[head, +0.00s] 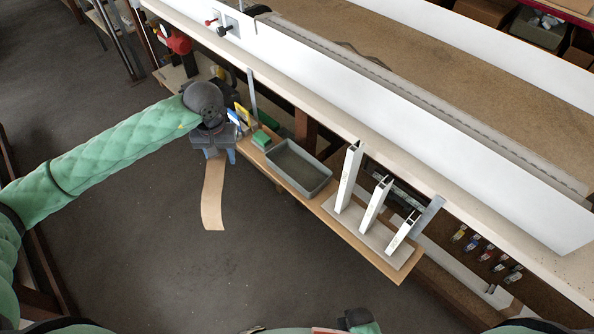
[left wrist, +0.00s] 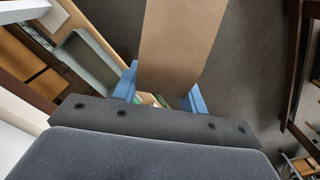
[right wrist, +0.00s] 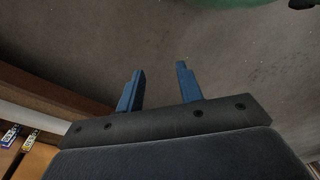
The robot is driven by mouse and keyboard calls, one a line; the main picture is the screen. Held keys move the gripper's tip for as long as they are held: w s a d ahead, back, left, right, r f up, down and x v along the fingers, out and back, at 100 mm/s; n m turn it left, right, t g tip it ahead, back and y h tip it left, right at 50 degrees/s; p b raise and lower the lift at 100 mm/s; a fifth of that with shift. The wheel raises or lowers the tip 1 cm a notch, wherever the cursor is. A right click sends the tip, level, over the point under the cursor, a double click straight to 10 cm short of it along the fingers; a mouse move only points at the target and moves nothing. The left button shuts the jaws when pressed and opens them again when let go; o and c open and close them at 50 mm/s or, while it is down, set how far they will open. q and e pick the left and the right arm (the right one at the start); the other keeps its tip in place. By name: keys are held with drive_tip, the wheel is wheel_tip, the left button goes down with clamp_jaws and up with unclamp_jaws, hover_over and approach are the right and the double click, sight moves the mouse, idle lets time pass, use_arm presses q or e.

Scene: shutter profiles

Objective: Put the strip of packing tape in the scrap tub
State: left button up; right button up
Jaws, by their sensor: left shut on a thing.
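The strip of packing tape (head: 213,195) is a long tan band. My left gripper (head: 214,153) is shut on its upper end, and the strip hangs down over the floor. The strip also shows in the left wrist view (left wrist: 182,45), running away from between the blue fingers (left wrist: 161,88). A grey rectangular tub (head: 299,167), which looks like the scrap tub, sits on the low wooden shelf to the right of my left gripper and looks empty. It also shows in the left wrist view (left wrist: 88,62). My right gripper (right wrist: 160,80) is open and empty over the floor.
A green block (head: 261,138) and small blue and yellow items stand left of the tub. Several upright white profiles (head: 375,204) stand on a board to its right. The long workbench edge (head: 335,122) runs above the shelf. The floor in front is clear.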

drive_tip(key=r, duration=0.2)
drive_tip(key=w+r, duration=0.1)
drive_tip(key=shift+a+r+b, duration=0.1)
drive_tip(key=shift+a+b, duration=0.15)
drive_tip(key=shift+b, duration=0.1)
